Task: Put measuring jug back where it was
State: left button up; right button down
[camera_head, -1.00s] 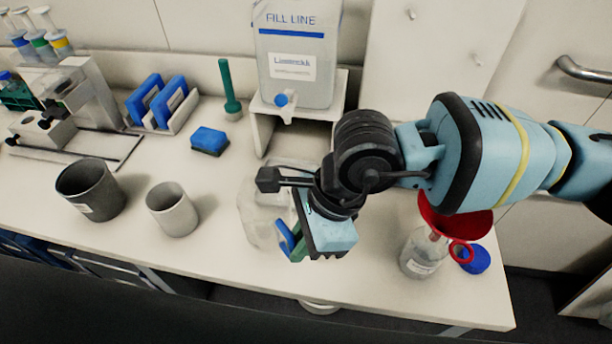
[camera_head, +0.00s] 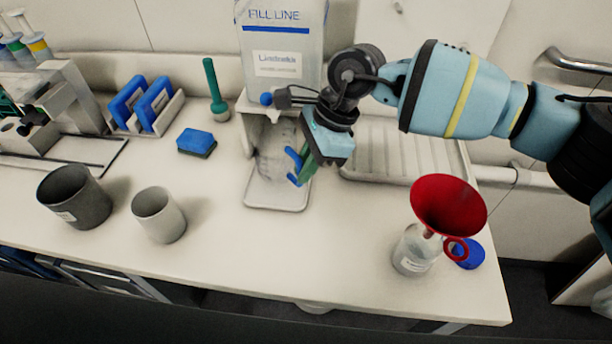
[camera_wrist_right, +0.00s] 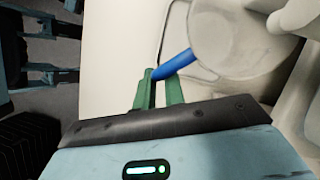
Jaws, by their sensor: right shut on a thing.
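The clear measuring jug (camera_head: 270,152) with a blue handle (camera_head: 293,163) is under the tap of the fill-line tank (camera_head: 282,75), over a shallow pale tray (camera_head: 262,204). I cannot tell whether its base touches the tray. My right gripper (camera_head: 304,172) is shut on the handle, at the jug's right side. In the right wrist view the green fingertips (camera_wrist_right: 160,88) close on the blue handle (camera_wrist_right: 174,64), with the round jug (camera_wrist_right: 235,42) beyond. The gripper hides part of the jug in the head view. My left gripper is not in view.
A glass bottle (camera_head: 413,253) with a red funnel (camera_head: 448,204) stands at the right, beside a blue cap (camera_head: 470,254). A ridged draining board (camera_head: 400,155) lies behind. A grey beaker (camera_head: 75,198) and white cup (camera_head: 159,215) stand left. The front middle of the bench is clear.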

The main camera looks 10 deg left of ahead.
jog(key=shift+f, duration=1.7)
jog(key=shift+f, duration=0.15)
jog(key=c, duration=1.5)
grip_release()
jog(key=v, duration=1.2)
